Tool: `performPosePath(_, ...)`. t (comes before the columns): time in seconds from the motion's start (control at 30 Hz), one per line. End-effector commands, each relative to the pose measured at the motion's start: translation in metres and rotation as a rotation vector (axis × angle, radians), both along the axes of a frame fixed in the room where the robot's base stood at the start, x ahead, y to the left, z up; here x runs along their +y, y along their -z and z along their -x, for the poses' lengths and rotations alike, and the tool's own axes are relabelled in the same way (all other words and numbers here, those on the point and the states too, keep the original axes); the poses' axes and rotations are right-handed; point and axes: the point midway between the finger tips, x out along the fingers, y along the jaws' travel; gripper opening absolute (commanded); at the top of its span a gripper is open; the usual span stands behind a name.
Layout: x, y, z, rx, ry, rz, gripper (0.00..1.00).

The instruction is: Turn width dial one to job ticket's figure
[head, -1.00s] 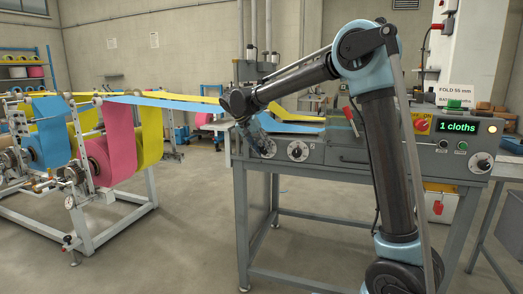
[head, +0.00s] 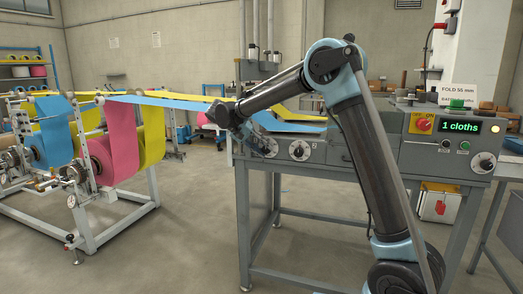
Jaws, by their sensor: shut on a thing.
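The folding machine (head: 340,157) has a grey front panel with round dials. My gripper (head: 263,146) is at the panel's left end, shut on width dial one, which it mostly hides; the dial's pointer and figure cannot be read. A second white dial with a black knob (head: 299,150) sits just right of it, marked 2. The job ticket (head: 458,90) stands on top of the machine at right and reads "FOLD 55 mm"; its lower line is partly covered by a green thing.
A control box at right has a red switch on a yellow plate (head: 422,123), a green display (head: 460,127) reading "1 cloths" and another dial (head: 484,163). Blue, pink and yellow cloth rolls (head: 121,140) hang on a rack at left. Open floor lies between.

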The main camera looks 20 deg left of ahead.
Motion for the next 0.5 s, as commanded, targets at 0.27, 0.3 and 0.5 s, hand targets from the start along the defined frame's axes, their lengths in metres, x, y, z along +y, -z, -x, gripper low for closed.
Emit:
performPosePath(0.27,0.0018,0.0007,0.0009,0.001,-0.003,-0.002,0.52)
performPosePath(0.3,0.0016,0.0006,0.0009,0.001,-0.003,-0.002,0.52)
performPosePath(0.5,0.0010,0.0004,0.0005,0.000,-0.002,-0.002,0.52)
